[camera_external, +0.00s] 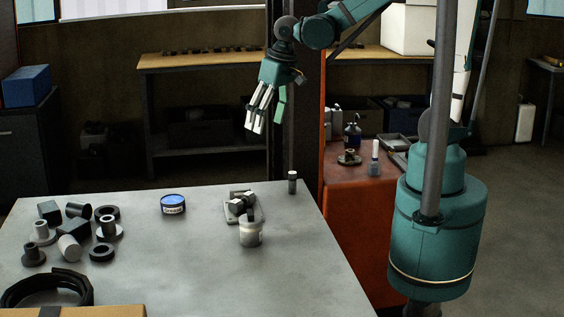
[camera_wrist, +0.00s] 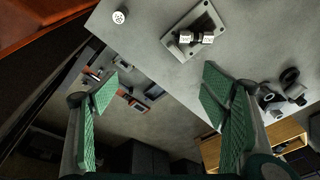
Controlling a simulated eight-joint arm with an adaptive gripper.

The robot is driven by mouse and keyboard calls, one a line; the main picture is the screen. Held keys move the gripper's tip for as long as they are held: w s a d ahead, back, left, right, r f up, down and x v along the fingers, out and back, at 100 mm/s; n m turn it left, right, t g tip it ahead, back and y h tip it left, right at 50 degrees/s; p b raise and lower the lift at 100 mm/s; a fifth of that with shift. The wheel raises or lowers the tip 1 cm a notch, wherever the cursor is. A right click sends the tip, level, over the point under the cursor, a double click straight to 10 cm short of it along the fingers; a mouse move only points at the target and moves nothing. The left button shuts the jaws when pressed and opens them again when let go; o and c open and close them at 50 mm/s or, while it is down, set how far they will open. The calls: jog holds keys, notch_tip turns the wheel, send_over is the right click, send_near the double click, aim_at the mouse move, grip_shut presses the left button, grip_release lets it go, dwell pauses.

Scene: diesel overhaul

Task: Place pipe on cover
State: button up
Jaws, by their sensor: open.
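A flat grey plate (camera_external: 259,215) with corner holes, possibly the cover, lies on the table and also shows in the wrist view (camera_wrist: 181,44). Short dark pieces with pale faces (camera_wrist: 186,38) lie on it; I cannot tell whether one is the pipe. A short dark hollow tube (camera_external: 77,210), another possible pipe, lies among parts at the table's left. A small dark cylinder (camera_external: 292,182) stands at the far right edge, also in the wrist view (camera_wrist: 119,17). My gripper (camera_external: 256,127) is open and empty, high above the table's far side; its fingers show in the wrist view (camera_wrist: 160,105).
A white-grey jar (camera_external: 250,235) stands in front of the plate, and a blue-topped can (camera_external: 173,204) left of it. Flanged parts and rings (camera_external: 102,252) crowd the left, near a black coil (camera_external: 48,285) and cardboard box (camera_external: 75,311). The table's front right is clear. An orange-red bench (camera_external: 345,210) stands right.

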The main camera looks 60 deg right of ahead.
jog(key=s+d+r+t, duration=0.2)
jog(key=s+d+r, duration=0.2)
jog(key=d, duration=0.4)
jog(key=s+d+r+t, duration=0.2)
jog(key=s+d+r, duration=0.2)
jog(key=s+d, duration=0.2)
jog(key=d, duration=0.2)
jog(key=shift+d+t+h, duration=0.35)
jog(key=shift+t+h, duration=0.05)
